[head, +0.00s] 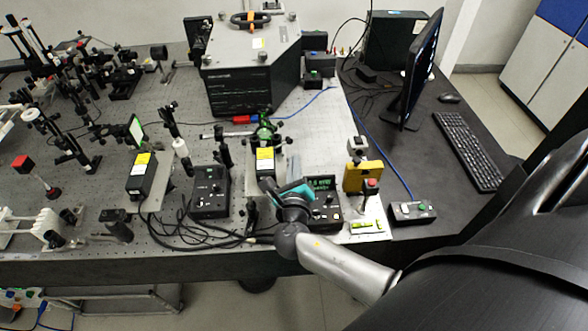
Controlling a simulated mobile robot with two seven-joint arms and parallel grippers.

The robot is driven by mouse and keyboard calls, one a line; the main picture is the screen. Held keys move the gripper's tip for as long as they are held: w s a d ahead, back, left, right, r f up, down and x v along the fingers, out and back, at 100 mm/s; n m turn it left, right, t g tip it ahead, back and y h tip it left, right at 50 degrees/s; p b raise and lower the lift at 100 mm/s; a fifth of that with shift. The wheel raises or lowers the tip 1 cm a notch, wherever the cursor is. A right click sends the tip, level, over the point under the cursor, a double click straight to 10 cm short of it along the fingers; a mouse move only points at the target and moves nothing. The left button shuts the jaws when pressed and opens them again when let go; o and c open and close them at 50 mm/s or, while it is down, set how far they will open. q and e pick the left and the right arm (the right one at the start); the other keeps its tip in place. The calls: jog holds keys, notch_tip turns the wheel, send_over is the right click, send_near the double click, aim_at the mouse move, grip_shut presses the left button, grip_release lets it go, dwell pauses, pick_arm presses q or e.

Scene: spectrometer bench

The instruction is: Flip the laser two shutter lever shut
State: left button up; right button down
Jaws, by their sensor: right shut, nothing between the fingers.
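My right gripper (268,184) reaches in from the lower right over the front of the bench. It is shut and empty, just in front of a black laser box with a yellow label (265,160). A second black laser box with a yellow label (141,176) stands further left. I cannot make out which small part is the laser two shutter lever; the wrist and teal gripper body may hide it. I cannot tell whether the fingertips touch anything. My left gripper is out of view.
Control boxes (210,193) and (325,212) flank the gripper, with loose black cables (195,232) at front left. A yellow block (362,177) and red button (371,184) stand to the right. A large dark instrument (250,85) stands behind. A keyboard (468,150) lies far right.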

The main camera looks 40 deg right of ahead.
jog(key=x, duration=0.5)
jog(key=shift+w, duration=0.1)
jog(key=shift+w, duration=0.1)
